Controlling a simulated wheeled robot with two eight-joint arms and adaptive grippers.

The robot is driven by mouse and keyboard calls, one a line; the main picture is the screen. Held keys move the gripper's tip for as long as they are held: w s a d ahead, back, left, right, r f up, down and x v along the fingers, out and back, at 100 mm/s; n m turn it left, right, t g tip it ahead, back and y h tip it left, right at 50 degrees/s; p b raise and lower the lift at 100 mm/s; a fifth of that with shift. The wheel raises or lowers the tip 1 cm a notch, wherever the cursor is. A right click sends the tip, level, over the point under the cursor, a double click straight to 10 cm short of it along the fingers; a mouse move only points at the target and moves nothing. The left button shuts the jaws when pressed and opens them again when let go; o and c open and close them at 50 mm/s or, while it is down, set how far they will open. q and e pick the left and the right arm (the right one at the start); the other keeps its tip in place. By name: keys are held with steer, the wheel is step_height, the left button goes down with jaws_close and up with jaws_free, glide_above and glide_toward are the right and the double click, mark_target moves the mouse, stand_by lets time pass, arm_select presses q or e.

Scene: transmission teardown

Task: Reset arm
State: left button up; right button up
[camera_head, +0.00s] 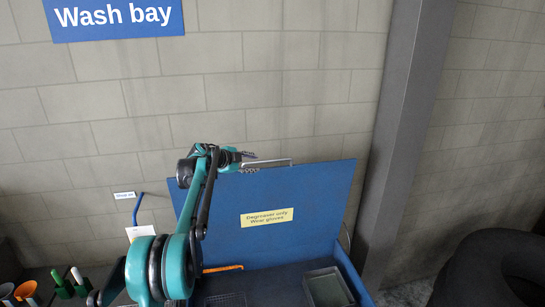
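My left arm rises from the lower left in the head view, teal and black. Its gripper (264,162) is held up in front of the blue back panel of the wash station, near the panel's top edge. The grey fingers point right and are seen nearly edge-on, so I cannot tell whether they are apart or together. No separate object is clearly seen between them. My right gripper is not in view.
The blue wash station (222,207) has a yellow label (267,217) and holds a grey tray (328,289). Orange (26,291) and green-handled (62,286) items stand lower left. A grey pillar (398,130) and black tyre-like rings (470,275) are at right.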

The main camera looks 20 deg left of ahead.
arm_select(q)
steer(key=s+d+r+n+t+y+b, duration=0.35)
steer(key=d+r+t+b, duration=0.3)
steer(key=b, duration=0.35)
steer(key=s+d+f+n+y+b, duration=0.2)
steer(key=s+f+n+y+b, duration=0.1)
steer(key=s+f+n+b, duration=0.25)
steer(key=s+d+f+n+g+b, duration=0.2)
steer(key=s+d+f+b, duration=0.3)
steer(key=s+f, duration=0.7)
steer(key=s+d+f+n+g+h+b, duration=0.1)
steer(key=s+d+f+g+b, duration=0.4)
steer(key=s+f, duration=0.8)
steer(key=s+d+f+n+g+h+b, duration=0.1)
steer(key=s+d+f+n+g+b, duration=0.2)
steer(key=s+f, duration=1)
steer(key=d+f+g+b, duration=0.1)
steer(key=d+f+b, duration=0.2)
steer(key=f, duration=0.8)
steer(key=shift+d+f+n+b, duration=0.15)
steer(key=shift+d+n+b, duration=0.15)
steer(key=shift+b, duration=0.7)
